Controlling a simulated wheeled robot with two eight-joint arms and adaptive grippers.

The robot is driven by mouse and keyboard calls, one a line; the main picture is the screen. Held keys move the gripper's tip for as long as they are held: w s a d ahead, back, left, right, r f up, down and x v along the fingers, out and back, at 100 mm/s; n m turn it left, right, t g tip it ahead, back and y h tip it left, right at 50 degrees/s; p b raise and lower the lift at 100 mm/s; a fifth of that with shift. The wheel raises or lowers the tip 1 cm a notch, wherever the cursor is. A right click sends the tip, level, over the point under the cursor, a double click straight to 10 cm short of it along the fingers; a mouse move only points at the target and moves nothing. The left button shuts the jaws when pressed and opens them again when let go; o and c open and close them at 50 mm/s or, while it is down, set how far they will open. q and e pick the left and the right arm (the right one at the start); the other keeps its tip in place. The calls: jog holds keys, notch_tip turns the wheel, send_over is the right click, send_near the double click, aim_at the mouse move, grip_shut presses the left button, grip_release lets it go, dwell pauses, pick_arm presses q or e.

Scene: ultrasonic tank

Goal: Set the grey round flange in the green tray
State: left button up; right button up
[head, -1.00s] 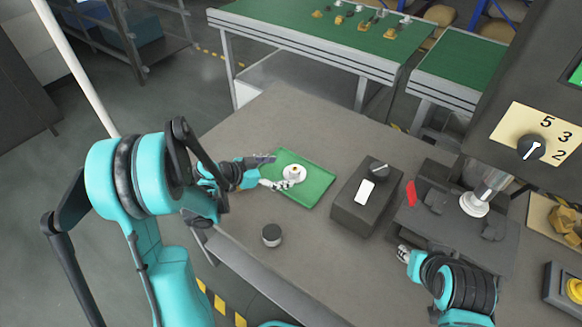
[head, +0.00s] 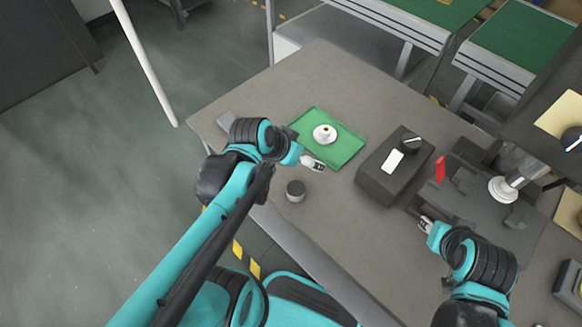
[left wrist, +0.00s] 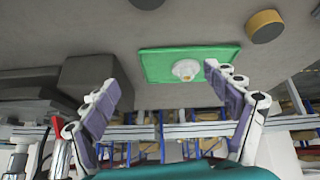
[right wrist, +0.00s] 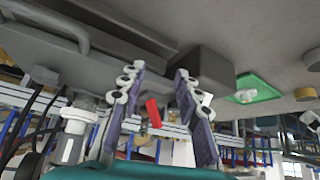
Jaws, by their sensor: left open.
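The grey round flange (head: 324,134), pale with a small yellowish centre, lies flat in the green tray (head: 347,153). The left wrist view also shows the flange (left wrist: 186,70) in the tray (left wrist: 155,66). My left gripper (head: 314,164) is at the tray's near edge, apart from the flange. In its wrist view the fingers (left wrist: 160,82) are spread wide with nothing between them. My right gripper (head: 427,222) is beside the dark machine at the right. Its fingers (right wrist: 160,72) are apart and empty.
A dark cylinder (head: 296,191) with a grey top stands on the table near my left gripper. A dark box (head: 381,177) with a knob stands right of the tray. The dark machine (head: 470,190) has a red part. Bare table lies behind the tray.

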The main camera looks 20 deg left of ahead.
pick_arm(q)
jog(key=s, duration=0.2)
jog(key=s+r+n+y, duration=0.1)
jog(key=s, duration=0.1)
jog(key=s+n+y, duration=0.1)
jog(key=shift+s+a+r+t, duration=0.2)
jog(key=shift+s+a+t, duration=0.05)
jog(key=shift+s+t, duration=0.15)
